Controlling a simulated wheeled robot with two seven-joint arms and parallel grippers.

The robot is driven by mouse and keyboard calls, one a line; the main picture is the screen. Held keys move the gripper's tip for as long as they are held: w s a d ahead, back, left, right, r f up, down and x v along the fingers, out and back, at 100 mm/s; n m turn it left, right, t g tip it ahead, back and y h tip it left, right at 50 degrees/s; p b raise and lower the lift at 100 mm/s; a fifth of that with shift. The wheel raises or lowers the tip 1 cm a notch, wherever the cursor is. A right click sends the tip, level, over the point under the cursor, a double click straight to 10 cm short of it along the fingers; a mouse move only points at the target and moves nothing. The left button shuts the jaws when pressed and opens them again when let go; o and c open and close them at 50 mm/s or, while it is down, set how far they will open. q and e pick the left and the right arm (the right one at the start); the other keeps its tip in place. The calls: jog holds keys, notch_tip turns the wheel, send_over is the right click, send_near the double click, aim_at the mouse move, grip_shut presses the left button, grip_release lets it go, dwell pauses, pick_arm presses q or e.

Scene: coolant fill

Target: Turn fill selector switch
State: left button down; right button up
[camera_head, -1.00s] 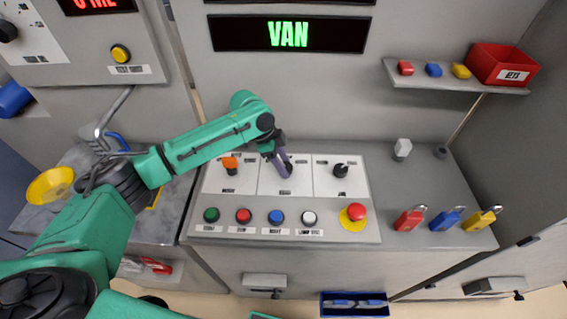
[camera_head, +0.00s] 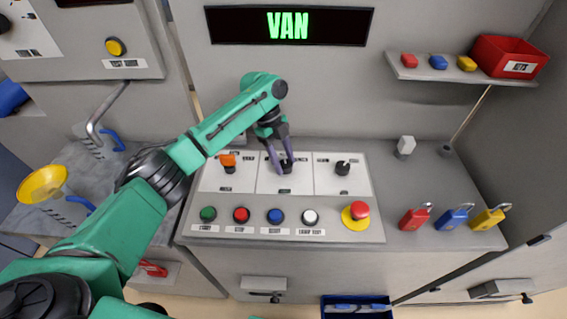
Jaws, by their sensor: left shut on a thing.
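A sloped panel (camera_head: 330,225) carries three selector switches on white plates. The middle black selector switch (camera_head: 286,168) is between the fingers of my left gripper (camera_head: 281,162), which is shut on it from above. The fingers hide part of the knob and of its label, so its exact angle is hard to tell. An orange-handled switch (camera_head: 228,162) is to its left and another black knob (camera_head: 343,168) to its right. The labels are too small or covered to read, so I cannot tell which is the fill selector. My right gripper is not in view.
Below the switches is a row of green, red, blue and white buttons (camera_head: 275,216), with a red mushroom button (camera_head: 358,212) at right. Padlocks (camera_head: 450,217) stand further right. A display (camera_head: 290,26) above reads VAN. A yellow funnel-like dish (camera_head: 43,184) is at left.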

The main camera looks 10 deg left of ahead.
pick_arm(q)
jog(key=shift+m, duration=0.6)
jog(key=shift+c, duration=1.5)
grip_release()
jog(key=b+v, duration=0.2)
jog(key=v, duration=1)
jog(key=shift+d+b, duration=0.2)
jog(key=shift+b, duration=0.15)
jog(key=shift+w, duration=0.15)
